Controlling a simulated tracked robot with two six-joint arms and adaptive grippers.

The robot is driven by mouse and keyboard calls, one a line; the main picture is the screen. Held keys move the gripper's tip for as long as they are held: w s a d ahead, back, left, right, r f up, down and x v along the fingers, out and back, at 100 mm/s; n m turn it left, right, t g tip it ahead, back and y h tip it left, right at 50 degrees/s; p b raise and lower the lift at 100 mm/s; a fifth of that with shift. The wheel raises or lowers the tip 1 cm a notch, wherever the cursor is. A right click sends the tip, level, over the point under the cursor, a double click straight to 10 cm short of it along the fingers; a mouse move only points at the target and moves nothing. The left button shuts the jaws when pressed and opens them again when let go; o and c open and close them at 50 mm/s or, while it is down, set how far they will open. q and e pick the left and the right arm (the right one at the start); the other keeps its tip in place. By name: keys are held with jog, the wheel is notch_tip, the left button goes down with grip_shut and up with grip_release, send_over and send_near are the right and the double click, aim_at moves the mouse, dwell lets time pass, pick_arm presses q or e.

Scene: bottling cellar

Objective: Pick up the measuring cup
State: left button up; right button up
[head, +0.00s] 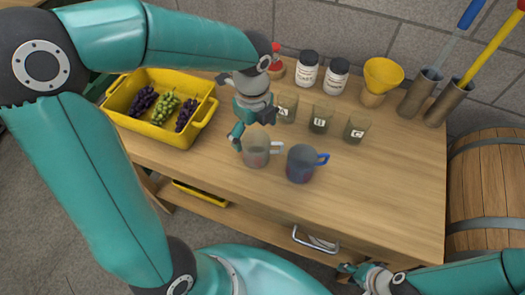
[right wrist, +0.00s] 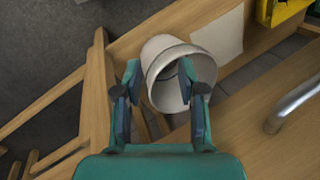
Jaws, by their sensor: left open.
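A clear cup with a pale handle (head: 257,155) stands on the wooden table. Just right of it stands a bluish see-through cup with a blue handle (head: 300,168). I cannot tell from any markings which is the measuring cup. My left gripper (head: 253,132) is open, at the rim of the pale-handled cup, with a finger by its left side; I cannot tell whether it touches. My right gripper (head: 362,277) is low at the table's front, near the drawer handle. The right wrist view shows it open (right wrist: 160,78), with nothing between its fingers.
Three labelled glasses (head: 319,121) stand behind the cups, with two jars (head: 307,70) and a yellow funnel (head: 382,75) further back. A yellow crate of grapes (head: 140,123) is at left. The table's right part is clear.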

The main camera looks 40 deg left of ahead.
aim_at(258, 148)
pick_arm(q)
jog(key=shift+w+d+f, duration=0.1)
jog(key=shift+d+f, duration=0.1)
jog(key=shift+f, duration=1.45)
jog(key=shift+d+f, duration=0.15)
jog(key=shift+f, duration=1.45)
jog(key=c, duration=1.2)
